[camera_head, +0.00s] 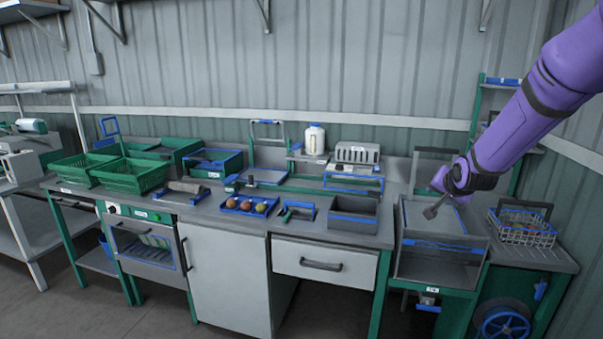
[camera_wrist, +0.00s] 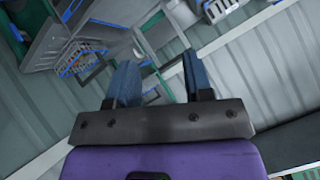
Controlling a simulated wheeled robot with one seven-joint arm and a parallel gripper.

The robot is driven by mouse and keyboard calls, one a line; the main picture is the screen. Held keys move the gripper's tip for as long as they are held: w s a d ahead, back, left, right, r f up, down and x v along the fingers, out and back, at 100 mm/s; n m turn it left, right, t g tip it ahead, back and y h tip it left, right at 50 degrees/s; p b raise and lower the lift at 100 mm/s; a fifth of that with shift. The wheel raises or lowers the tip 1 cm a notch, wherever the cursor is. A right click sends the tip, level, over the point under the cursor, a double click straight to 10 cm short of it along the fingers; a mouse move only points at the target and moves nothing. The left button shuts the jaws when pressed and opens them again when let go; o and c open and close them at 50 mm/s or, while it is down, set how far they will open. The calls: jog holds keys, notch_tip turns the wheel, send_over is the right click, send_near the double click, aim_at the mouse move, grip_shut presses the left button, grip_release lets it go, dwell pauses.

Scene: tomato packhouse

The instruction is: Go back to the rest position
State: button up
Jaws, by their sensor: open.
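My gripper (camera_head: 432,212) is at the end of my purple arm, which reaches in from the upper right in the head view. It is in front of the grey wall, above the grey sink-like bin at the right end of the bench. In the wrist view my gripper (camera_wrist: 160,80) shows two blue-grey fingers standing apart, with nothing between them. It is open and empty.
The grey bin (camera_head: 437,270) stands below my gripper. A wire basket (camera_head: 525,236) is to its right. The bench holds green crates (camera_head: 130,176), a tray of tomatoes (camera_head: 250,206), a grey box (camera_head: 354,222) and a white jug (camera_head: 315,139). The floor at front left is clear.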

jog(key=s+a+r+n+g, duration=0.1)
jog(key=s+a+r+n, duration=0.1)
jog(key=s+r, duration=0.55)
jog(key=s+a+r+n+g, duration=0.1)
jog(key=s+a+r+n, duration=0.2)
jog(key=s, duration=0.8)
jog(key=s+a+r+n+g, duration=0.1)
jog(key=s, duration=1.1)
jog(key=s+a+r+n+g+y, duration=0.1)
jog(key=s+g, duration=0.1)
jog(key=s, duration=1)
jog(key=shift+a+r+n, duration=0.25)
jog(key=shift+a+n, duration=0.05)
